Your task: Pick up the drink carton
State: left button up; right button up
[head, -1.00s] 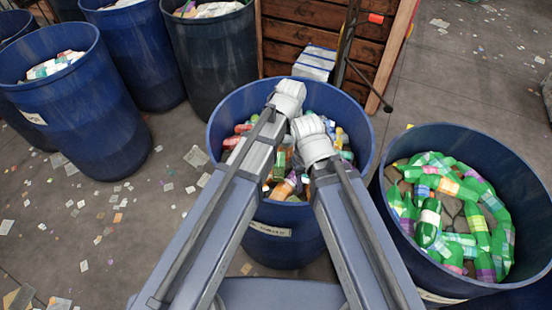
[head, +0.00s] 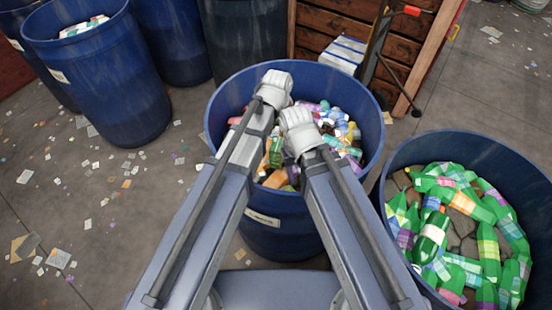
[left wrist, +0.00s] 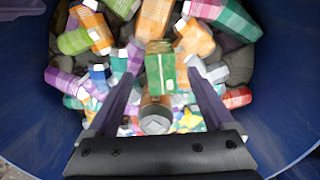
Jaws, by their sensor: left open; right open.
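A green and yellow carton (left wrist: 160,68) stands out in the left wrist view among mixed bottles and cartons. My left gripper (left wrist: 163,54) is open, with a dark finger on either side of this carton; I cannot tell that either touches it. A brown bottle with a grey cap (left wrist: 155,116) lies just below the carton in that picture, also between the fingers. In the head view both my arms reach over the middle blue barrel (head: 268,222). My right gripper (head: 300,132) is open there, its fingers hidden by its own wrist. The left gripper's fingers are hidden in that view too.
Orange cartons (left wrist: 197,38) and other bottles crowd around the fingers. The barrel's wall (left wrist: 285,95) encloses them. A barrel of green bottles (head: 500,165) stands at right, more blue barrels (head: 105,90) at left. A wooden crate wall (head: 325,40) stands behind. Litter covers the left floor.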

aim_at(278, 144)
pick_arm(q)
jog(key=shift+a+f, duration=0.15)
jog(key=shift+f, duration=0.15)
notch_tip(278, 144, down, 2)
jog(key=b, duration=0.2)
jog(key=shift+f+b, duration=0.1)
jog(key=shift+b, duration=0.2)
jog(key=f+b, duration=0.2)
jog(key=w+f+b, duration=0.1)
jog(key=f+b, duration=0.1)
jog(key=shift+d, duration=0.25)
pick_arm(e)
notch_tip(278, 144, down, 7)
jog(key=shift+r, duration=0.1)
pick_arm(q)
jog(key=shift+f+b, duration=0.6)
pick_arm(e)
jog(key=shift+f, duration=0.55)
pick_arm(q)
jog(key=shift+r, duration=0.1)
pick_arm(e)
jog(key=shift+r, duration=0.1)
pick_arm(q)
grip_shut()
